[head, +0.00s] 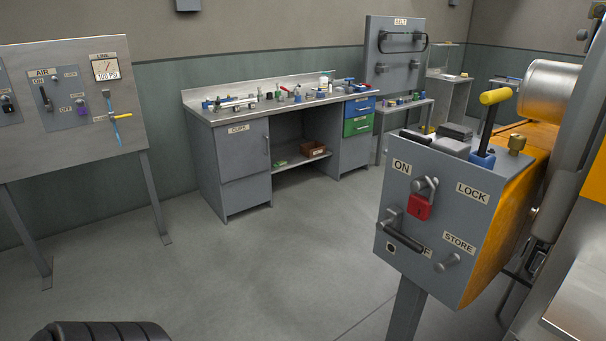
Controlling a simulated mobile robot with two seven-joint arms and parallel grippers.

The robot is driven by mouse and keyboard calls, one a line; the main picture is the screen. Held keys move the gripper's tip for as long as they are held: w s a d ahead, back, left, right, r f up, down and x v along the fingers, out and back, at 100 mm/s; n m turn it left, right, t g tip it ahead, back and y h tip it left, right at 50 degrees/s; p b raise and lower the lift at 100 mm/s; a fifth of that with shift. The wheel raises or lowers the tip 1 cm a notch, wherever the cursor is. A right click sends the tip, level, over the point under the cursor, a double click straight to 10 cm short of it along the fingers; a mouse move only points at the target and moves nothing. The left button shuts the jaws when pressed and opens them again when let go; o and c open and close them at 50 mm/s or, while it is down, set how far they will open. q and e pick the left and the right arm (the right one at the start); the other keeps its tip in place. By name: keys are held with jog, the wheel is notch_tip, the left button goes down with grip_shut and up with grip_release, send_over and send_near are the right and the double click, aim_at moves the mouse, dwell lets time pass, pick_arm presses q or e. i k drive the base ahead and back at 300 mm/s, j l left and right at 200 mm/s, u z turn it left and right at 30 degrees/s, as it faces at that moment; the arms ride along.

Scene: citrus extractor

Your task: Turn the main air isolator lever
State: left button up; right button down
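A grey standing board at the left (125,170) carries a small plate labelled AIR (66,112). On this plate a dark lever (46,98) stands roughly upright, with its upper end near the ON label. A pressure gauge (106,70) on the same board reads about 100 PSI. Neither of my grippers is in view.
A grey control box (385,265) at the right has ON, LOCK and STORE labels, a red padlock (419,206) and a black-gripped handle (403,236). A workbench (240,115) with small parts stands at the back wall. The floor between (240,270) is clear.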

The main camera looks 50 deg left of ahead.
aim_at(47, 106)
jog(key=u, duration=2.85)
jog(key=i+j, duration=0.15)
jog(key=i, duration=0.4)
jog(key=i+j, duration=0.2)
jog(key=i, duration=0.35)
jog(key=i+j, duration=0.15)
jog(key=i, duration=0.4)
jog(key=i+j, duration=0.2)
jog(key=i, duration=0.35)
jog(key=i+u, duration=0.1)
jog(key=u, duration=0.15)
jog(key=i+u, duration=0.1)
jog(key=u, duration=0.15)
jog(key=l+u, duration=0.75)
jog(key=l, duration=0.15)
jog(key=l+u, duration=0.3)
jog(key=l, duration=0.65)
jog(key=k, duration=0.05)
